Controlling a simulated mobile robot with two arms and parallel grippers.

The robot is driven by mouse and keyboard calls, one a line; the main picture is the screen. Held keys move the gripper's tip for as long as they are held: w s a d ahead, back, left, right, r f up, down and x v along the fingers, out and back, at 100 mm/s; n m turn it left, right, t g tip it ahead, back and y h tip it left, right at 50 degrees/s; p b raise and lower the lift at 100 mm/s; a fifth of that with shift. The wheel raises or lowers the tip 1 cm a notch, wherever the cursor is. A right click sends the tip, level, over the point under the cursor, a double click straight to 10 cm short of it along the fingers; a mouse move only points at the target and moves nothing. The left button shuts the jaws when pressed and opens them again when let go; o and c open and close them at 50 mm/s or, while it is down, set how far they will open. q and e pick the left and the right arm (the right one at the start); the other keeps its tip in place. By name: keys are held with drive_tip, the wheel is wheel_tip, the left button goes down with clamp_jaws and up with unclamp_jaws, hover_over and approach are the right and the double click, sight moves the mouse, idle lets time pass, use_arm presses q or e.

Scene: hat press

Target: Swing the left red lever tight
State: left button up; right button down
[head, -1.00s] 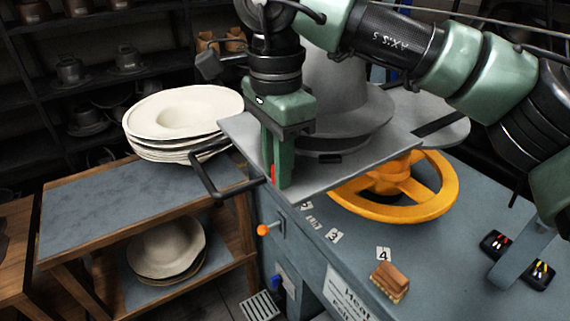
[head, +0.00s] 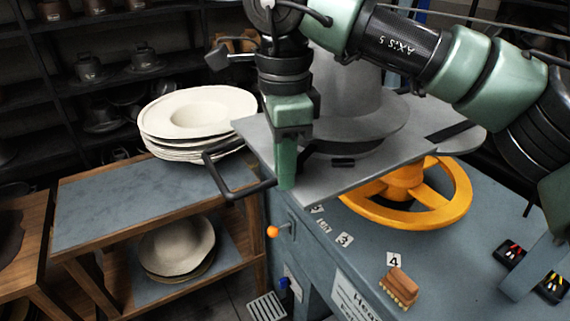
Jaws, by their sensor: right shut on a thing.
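My right gripper (head: 287,172) points down at the near left edge of the grey press plate (head: 330,185), its fingers seen nearly edge-on. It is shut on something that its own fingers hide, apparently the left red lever. No red of the lever shows now, so its angle cannot be told. The grey hat form (head: 345,125) with its wide brim stands on the plate, just right of the gripper. My left gripper is not in view.
A black bar handle (head: 235,190) juts out left of the plate. A yellow handwheel (head: 455,205) sits below the plate at right. Stacked pale hat blanks (head: 195,115) stand on a wooden cart (head: 130,205) at left. A brush (head: 400,285) lies on the blue bench top (head: 440,250).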

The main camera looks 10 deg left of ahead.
drive_tip(key=c, duration=1.3)
unclamp_jaws()
drive_tip(key=shift+r, duration=0.1)
wheel_tip(320, 180, up, 8)
drive_tip(key=shift+f, duration=0.1)
